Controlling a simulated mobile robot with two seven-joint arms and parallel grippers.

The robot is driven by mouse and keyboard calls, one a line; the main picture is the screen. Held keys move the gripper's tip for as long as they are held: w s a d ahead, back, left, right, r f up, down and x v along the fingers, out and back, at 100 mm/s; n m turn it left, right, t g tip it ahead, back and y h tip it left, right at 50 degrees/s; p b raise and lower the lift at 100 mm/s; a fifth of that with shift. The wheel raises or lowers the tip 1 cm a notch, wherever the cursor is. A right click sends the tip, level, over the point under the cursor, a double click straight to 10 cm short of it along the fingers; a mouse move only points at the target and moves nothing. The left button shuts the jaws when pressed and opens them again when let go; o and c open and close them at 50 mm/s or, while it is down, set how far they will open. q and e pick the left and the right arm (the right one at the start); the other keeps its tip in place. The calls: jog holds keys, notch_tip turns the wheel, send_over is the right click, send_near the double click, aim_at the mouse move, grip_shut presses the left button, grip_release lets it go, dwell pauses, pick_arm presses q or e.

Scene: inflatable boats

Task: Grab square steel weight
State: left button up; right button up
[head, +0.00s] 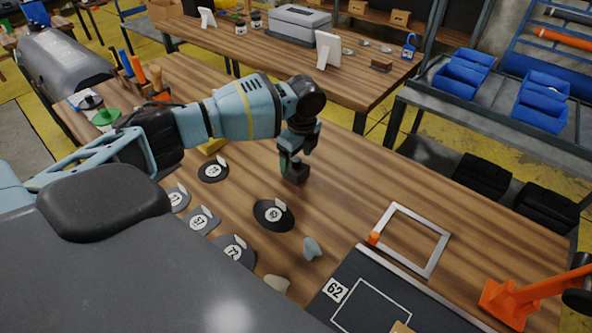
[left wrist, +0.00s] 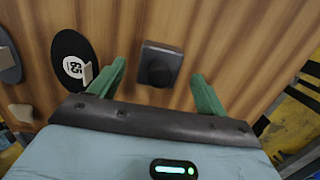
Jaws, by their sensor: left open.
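The square steel weight (left wrist: 161,64) is a dark grey square block with a round knob on top. It sits on the wooden tabletop, between and just beyond the fingers of my left gripper (left wrist: 158,72) in the left wrist view. In the head view the weight (head: 297,173) shows at the fingertips, partly hidden by the gripper (head: 292,160). My left gripper is open, with green fingers on either side of the knob, and points down at the table. I cannot tell whether the fingers touch the weight. My right gripper is not in view.
A black disc marked 63 (head: 266,215) lies near the weight, with several numbered discs farther left. A metal square frame (head: 440,246), an orange stand (head: 508,302) and a dark board marked 62 (head: 360,315) are to the right.

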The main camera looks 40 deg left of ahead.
aim_at(296, 159)
pick_arm(q)
jog(key=f, duration=0.3)
jog(key=shift+a+f, duration=0.2)
jog(key=shift+f, duration=0.15)
grip_shut()
jog(key=shift+r, duration=0.2)
